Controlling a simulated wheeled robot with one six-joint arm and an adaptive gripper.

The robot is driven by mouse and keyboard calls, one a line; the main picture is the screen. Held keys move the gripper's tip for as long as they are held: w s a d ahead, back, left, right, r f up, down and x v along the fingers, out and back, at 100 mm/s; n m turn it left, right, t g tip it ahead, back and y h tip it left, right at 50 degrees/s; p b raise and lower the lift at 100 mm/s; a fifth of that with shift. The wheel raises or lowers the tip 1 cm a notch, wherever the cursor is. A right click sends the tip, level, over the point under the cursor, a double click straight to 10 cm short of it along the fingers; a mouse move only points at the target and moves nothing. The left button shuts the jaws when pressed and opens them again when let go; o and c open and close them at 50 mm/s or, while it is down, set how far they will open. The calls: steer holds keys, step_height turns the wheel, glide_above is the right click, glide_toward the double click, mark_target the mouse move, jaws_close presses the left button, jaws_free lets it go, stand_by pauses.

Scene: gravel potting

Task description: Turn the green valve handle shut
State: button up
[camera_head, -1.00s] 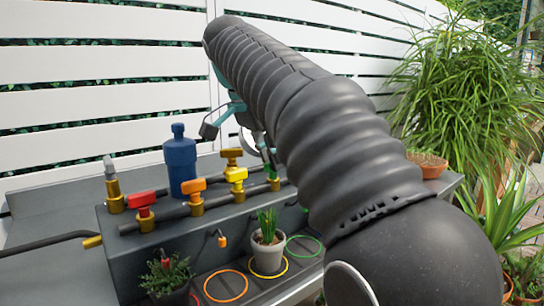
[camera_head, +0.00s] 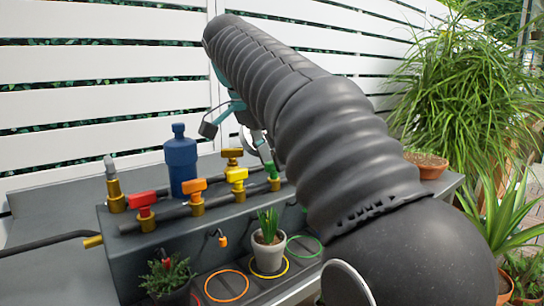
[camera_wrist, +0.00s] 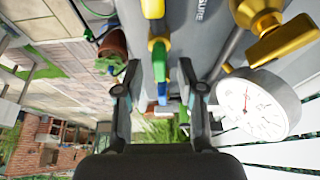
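The green valve handle (camera_head: 271,168) sits at the right end of the visible row of valves on the grey bench, partly covered by my gripper (camera_head: 266,153). In the wrist view the green handle (camera_wrist: 158,66) shows between the two fingertips of my gripper (camera_wrist: 160,70), with a gap on each side. The fingers are apart and hold nothing. I cannot tell whether the handle is at the fingertips' depth or slightly beyond. A blue part (camera_wrist: 162,89) shows just below the green handle in the wrist view.
Yellow (camera_head: 236,175), orange (camera_head: 193,186) and red (camera_head: 142,199) handles stand left along the pipe. A white-faced gauge (camera_wrist: 258,105) is close to the right finger. A blue bottle-shaped canister (camera_head: 181,160) stands behind. A potted plant (camera_head: 268,250) stands in front.

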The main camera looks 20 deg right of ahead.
steer(key=shift+a+r, duration=0.15)
steer(key=shift+r, duration=0.15)
steer(key=s+a, duration=0.1)
steer(key=a, duration=0.2)
steer(key=s+a, duration=0.2)
steer(key=a, duration=0.2)
steer(key=s+a, duration=0.1)
steer(key=a, duration=0.3)
steer(key=shift+s+a+r, duration=0.15)
steer(key=shift+s, duration=0.1)
